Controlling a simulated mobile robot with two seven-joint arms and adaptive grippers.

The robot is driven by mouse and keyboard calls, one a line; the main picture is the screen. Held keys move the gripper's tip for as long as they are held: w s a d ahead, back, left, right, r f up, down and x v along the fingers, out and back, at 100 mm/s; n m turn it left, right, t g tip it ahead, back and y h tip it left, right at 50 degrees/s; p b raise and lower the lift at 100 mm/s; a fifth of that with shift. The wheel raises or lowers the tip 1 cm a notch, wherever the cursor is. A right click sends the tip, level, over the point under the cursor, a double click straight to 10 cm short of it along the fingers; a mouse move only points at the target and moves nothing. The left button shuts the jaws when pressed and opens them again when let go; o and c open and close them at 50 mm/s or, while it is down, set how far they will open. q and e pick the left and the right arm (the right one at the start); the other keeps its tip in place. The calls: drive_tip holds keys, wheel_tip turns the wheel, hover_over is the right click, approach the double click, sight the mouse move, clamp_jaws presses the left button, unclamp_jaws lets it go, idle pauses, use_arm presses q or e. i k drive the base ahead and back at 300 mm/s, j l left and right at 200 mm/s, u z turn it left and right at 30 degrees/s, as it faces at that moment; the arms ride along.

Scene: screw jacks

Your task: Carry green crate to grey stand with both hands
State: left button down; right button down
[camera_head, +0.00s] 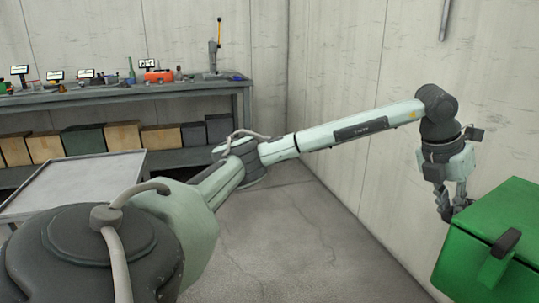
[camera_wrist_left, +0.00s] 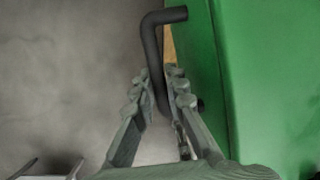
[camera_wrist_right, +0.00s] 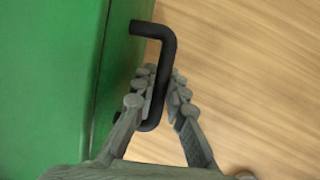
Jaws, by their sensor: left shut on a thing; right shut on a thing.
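The green crate (camera_head: 510,235) is at the right edge of the head view, partly cut off, with a black latch-like part on its near face. My left gripper (camera_head: 452,210) is at its far left side. In the left wrist view, that gripper (camera_wrist_left: 160,90) is shut on a black bar handle (camera_wrist_left: 152,45) on the crate's side (camera_wrist_left: 270,80). In the right wrist view, my right gripper (camera_wrist_right: 160,90) is shut on the other black handle (camera_wrist_right: 165,50), beside the crate wall (camera_wrist_right: 50,80). A grey flat-topped stand (camera_head: 85,180) is at the left of the head view.
A wooden surface (camera_wrist_right: 250,70) lies below the right gripper; whether the crate touches it cannot be told. A workbench (camera_head: 120,95) with tools and several boxes below lines the back wall. Bare concrete floor (camera_head: 290,235) lies between stand and crate.

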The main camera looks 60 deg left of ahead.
sight(85, 177)
drive_tip(key=u, duration=2.45)
drive_tip(key=i+j+u, duration=0.15)
drive_tip(key=i+j, duration=1.5)
drive_tip(key=i, duration=0.15)
